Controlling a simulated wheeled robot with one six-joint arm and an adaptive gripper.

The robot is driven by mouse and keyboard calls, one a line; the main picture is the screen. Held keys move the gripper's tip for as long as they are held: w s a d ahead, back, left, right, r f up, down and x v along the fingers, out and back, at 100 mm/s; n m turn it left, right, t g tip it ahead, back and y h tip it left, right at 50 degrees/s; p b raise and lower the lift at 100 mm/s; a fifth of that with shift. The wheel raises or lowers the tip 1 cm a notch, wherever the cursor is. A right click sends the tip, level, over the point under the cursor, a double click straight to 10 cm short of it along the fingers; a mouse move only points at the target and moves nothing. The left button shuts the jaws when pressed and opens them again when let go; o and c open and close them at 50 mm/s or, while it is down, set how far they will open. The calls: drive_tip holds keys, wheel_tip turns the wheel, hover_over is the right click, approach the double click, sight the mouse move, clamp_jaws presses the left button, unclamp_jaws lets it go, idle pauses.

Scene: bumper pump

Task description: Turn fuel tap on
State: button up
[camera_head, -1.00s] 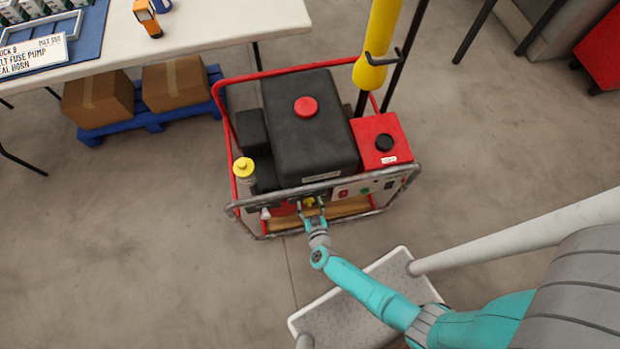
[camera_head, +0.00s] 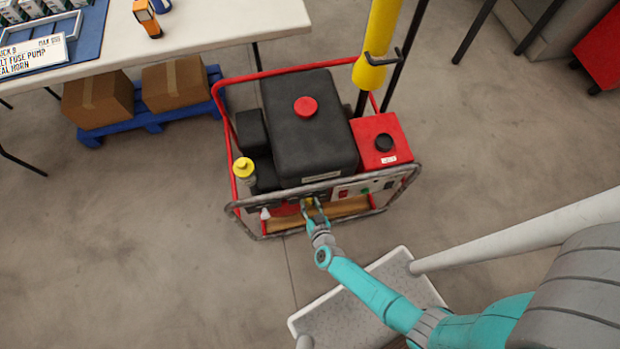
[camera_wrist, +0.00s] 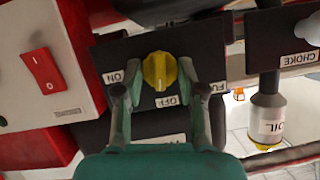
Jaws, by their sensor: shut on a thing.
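The fuel tap is a round yellow knob with a raised ridge (camera_wrist: 160,71) on a dark panel. It also shows small in the head view (camera_head: 309,201), low on the front of the pump unit. In the wrist view the ridge stands about upright in the picture. The ON label (camera_wrist: 114,78) is left of the knob, OFF (camera_wrist: 167,101) is below it, and part of a FUEL label (camera_wrist: 218,87) is at right. My gripper (camera_wrist: 160,73) is shut on the knob, one finger at each side. The actual finger contact is hard to see.
A red rocker switch (camera_wrist: 43,70) on a pale panel lies left of the tap. A choke plate (camera_wrist: 285,40) and an oil bottle (camera_wrist: 267,115) lie to the right. The pump's tube frame (camera_head: 240,209) surrounds the front. A table (camera_head: 215,30) stands at upper left.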

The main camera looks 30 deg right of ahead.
drive_tip(key=shift+d+f+m+t+y, duration=0.15)
drive_tip(key=shift+m+t+y, duration=0.65)
drive_tip(key=shift+m, duration=1.2)
drive_tip(key=shift+d+f+m+t+y, duration=0.1)
drive_tip(key=shift+m+t+y, duration=0.65)
drive_tip(key=shift+m, duration=1.25)
drive_tip(key=shift+d+f+m+t+y, duration=0.15)
drive_tip(key=shift+m+t+y, duration=0.6)
drive_tip(key=shift+m, duration=1.25)
drive_tip(key=shift+s, duration=0.1)
drive_tip(key=o, duration=1.1)
drive_tip(key=shift+o, duration=0.2)
drive_tip(key=s, duration=1.2)
drive_tip(key=shift+d, duration=0.45)
